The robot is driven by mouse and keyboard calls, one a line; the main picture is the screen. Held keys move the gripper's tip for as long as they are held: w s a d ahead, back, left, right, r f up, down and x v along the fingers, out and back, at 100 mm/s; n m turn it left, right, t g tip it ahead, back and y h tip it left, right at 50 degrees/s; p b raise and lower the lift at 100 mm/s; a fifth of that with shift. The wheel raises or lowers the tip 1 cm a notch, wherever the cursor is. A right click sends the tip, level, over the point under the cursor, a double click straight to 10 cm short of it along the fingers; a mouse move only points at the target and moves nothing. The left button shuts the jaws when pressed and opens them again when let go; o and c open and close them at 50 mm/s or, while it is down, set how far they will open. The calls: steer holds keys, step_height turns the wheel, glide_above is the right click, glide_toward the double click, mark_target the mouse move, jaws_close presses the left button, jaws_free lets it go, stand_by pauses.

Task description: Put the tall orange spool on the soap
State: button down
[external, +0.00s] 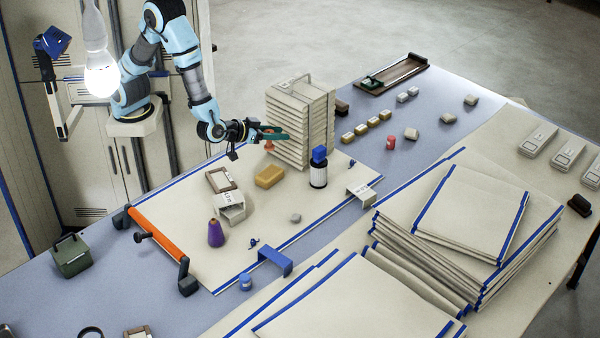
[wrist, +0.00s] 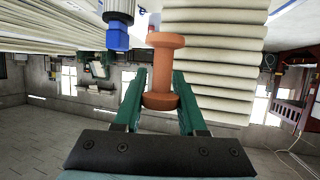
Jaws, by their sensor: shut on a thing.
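The tall orange spool (wrist: 165,70) is held between the green fingers of my gripper (wrist: 159,80) in the wrist view. In the external view the spool (external: 268,146) hangs below my gripper (external: 276,135), clear of the table. The soap appears to be the tan, rounded block (external: 269,176) lying on the pale cloth. My gripper and the spool are above and behind the soap in the external view, apart from it. The soap is not visible in the wrist view.
A tall stack of folded cloths (external: 303,115) stands close behind my gripper. Cloth in front is partly clear.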

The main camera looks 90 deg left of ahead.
steer(key=shift+n, duration=0.3)
steer(key=f, duration=0.1)
steer(key=a+f, duration=0.1)
steer(key=f, duration=0.3)
steer(key=shift+s+a+f, duration=0.15)
steer(key=shift+s+a, duration=0.1)
steer(key=shift+y, duration=0.3)
steer(key=shift+f, duration=2.35)
steer(key=shift+f, duration=0.2)
steer(key=shift+c, duration=2.4)
jaws_free()
